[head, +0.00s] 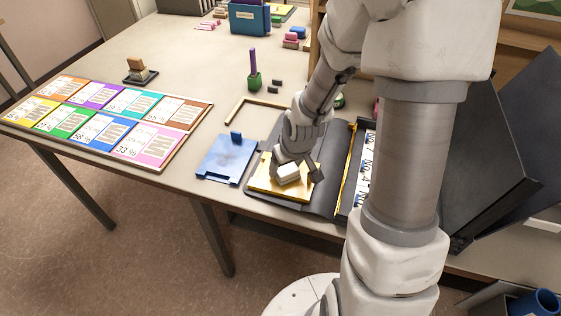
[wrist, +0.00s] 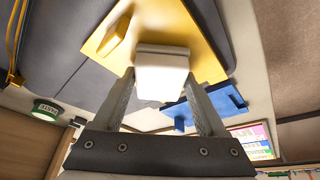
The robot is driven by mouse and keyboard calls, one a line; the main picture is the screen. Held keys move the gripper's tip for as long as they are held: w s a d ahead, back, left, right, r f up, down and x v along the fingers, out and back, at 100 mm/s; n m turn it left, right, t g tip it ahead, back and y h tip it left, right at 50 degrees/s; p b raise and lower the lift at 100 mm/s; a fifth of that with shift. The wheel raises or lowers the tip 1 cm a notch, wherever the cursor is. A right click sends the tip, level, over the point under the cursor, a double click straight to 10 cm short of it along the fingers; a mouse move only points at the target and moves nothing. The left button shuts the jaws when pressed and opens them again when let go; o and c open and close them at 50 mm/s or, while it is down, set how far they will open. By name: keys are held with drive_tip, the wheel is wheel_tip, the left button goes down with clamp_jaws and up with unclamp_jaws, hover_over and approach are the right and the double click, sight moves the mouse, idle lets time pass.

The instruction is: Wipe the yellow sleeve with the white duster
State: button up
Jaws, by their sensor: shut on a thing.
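The yellow sleeve (head: 265,180) lies flat on the dark open folder (head: 320,195) near the table's front edge. It also shows in the wrist view (wrist: 185,25), with a raised yellow tab on it. My gripper (head: 295,172) is shut on the white duster (head: 288,173), a small pale block. In the wrist view the duster (wrist: 161,75) sits between the two fingers, over the yellow sleeve. I cannot tell for sure whether its underside touches the sleeve. My arm hides part of the folder behind the gripper.
A blue sleeve (head: 226,158) lies left of the folder. A board of coloured cards (head: 110,115) fills the table's left. A green pot with a purple stick (head: 254,80) and a stamp (head: 138,72) stand farther back. Black binders (head: 490,150) stand at the right.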

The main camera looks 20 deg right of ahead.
sight(299, 170)
drive_tip(key=shift+s+d+r+p, duration=0.1)
drive_tip(key=shift+s+d+p, duration=0.4)
drive_tip(key=shift+d, duration=0.1)
drive_tip(key=shift+s+d+p, duration=0.35)
drive_tip(key=shift+d+p, duration=0.1)
drive_tip(key=shift+d, duration=0.15)
drive_tip(key=shift+s+d, duration=0.2)
drive_tip(key=shift+d, duration=0.05)
drive_tip(key=shift+f, duration=0.25)
drive_tip(key=shift+w+a+f+b, duration=0.15)
drive_tip(key=shift+w+a+b, duration=0.3)
drive_tip(key=shift+a+b, duration=0.25)
drive_tip(key=shift+w+a+f+b, duration=0.15)
drive_tip(key=shift+w+a+b, duration=0.35)
drive_tip(key=shift+a, duration=0.3)
drive_tip(key=shift+c, duration=0.6)
drive_tip(key=shift+w+a+b, duration=0.4)
drive_tip(key=shift+a+b, duration=0.15)
drive_tip(key=shift+b, duration=0.1)
drive_tip(key=shift+w+a+r+b, duration=0.1)
drive_tip(key=shift+w+a+b, duration=0.65)
drive_tip(key=shift+a, duration=0.25)
